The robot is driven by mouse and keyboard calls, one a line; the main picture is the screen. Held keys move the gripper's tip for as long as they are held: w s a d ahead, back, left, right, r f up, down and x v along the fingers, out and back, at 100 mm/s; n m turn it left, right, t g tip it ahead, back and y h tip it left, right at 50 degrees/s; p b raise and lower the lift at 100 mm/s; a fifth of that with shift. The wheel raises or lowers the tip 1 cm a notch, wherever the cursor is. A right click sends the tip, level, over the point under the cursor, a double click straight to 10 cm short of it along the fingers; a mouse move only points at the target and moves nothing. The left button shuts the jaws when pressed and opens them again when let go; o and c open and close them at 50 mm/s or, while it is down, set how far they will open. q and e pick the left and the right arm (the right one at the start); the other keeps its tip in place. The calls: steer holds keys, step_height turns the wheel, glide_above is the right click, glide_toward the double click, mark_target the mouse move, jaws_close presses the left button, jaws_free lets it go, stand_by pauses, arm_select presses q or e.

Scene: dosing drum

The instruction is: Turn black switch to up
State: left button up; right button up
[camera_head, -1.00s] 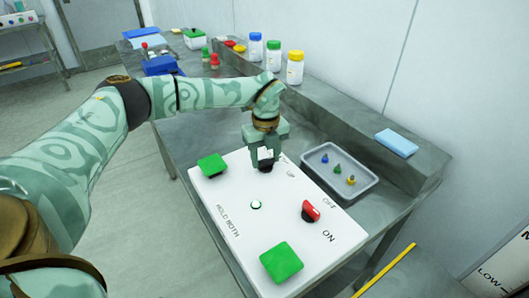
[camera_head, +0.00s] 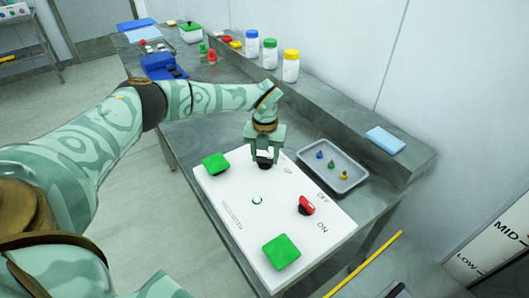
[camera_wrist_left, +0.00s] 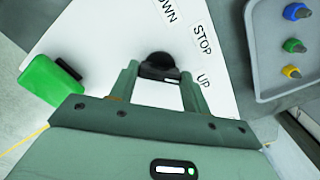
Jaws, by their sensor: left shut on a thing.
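The black switch (camera_wrist_left: 157,66) is a round knob on the white panel (camera_head: 225,205), with the labels DOWN, STOP and UP beside it in the left wrist view. My left gripper (camera_head: 264,158) reaches down over the panel's far part and is shut on the black switch. In the left wrist view its two fingers (camera_wrist_left: 157,80) stand on either side of the knob. In the head view the gripper hides most of the switch (camera_head: 264,164). The knob's exact pointing direction is hard to tell. My right gripper is not in view.
The panel also bears a red switch (camera_head: 306,205) with OFF and ON labels, two green buttons (camera_head: 215,164) (camera_head: 281,252) and a small white light (camera_head: 257,200). A grey tray (camera_head: 352,184) with small coloured pieces lies to the right. Bottles (camera_head: 270,55) stand on the shelf behind.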

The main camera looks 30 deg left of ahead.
mark_target(265, 157)
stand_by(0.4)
arm_select(q)
steer(key=o, duration=1)
step_height(265, 157, up, 16)
steer(key=p, duration=0.3)
steer(key=shift+r, duration=0.2)
